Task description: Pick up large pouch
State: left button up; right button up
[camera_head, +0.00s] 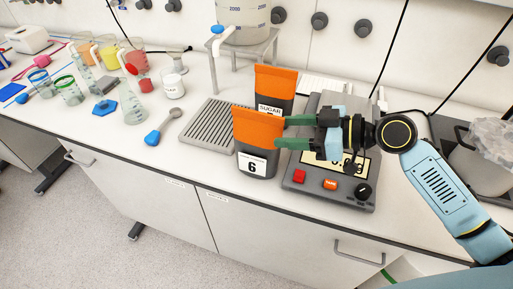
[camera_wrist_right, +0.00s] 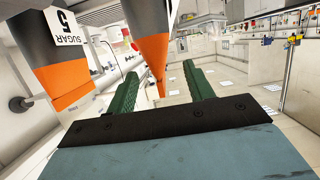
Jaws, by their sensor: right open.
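A pouch with an orange top and dark grey body, labelled 6 (camera_head: 257,131), stands upright at the bench's front. A second such pouch, labelled SUGAR (camera_head: 275,82), stands just behind it; which is the large one is not certain. My right gripper (camera_head: 284,131) is open at the right side of the front pouch's orange part. In the right wrist view, one pouch's orange part (camera_wrist_right: 153,52) shows between the green fingers (camera_wrist_right: 161,76), with gaps on both sides. The SUGAR 5 pouch (camera_wrist_right: 62,60) shows to the left, outside the fingers. My left gripper is not in view.
A scale (camera_head: 327,192) with buttons lies below my right gripper. A grey drain grate (camera_head: 205,126) is left of the pouches.

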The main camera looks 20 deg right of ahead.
aim_at(264, 128)
jog(key=shift+w+a+f, duration=0.1)
jog(key=shift+w+a, duration=0.15)
jog(key=shift+a, duration=0.15)
jog(key=shift+w+a+f, duration=0.1)
jog(key=shift+w+a, duration=0.2)
jog(key=shift+a, duration=0.05)
jog(key=p+x, duration=0.1)
jog(key=x, duration=0.2)
jog(key=shift+w+a, duration=0.2)
jog(key=shift+w, duration=0.2)
jog(key=shift+w+a+f, duration=0.15)
jog(key=shift+a, duration=0.1)
jog(key=shift+f, duration=0.1)
grip_shut()
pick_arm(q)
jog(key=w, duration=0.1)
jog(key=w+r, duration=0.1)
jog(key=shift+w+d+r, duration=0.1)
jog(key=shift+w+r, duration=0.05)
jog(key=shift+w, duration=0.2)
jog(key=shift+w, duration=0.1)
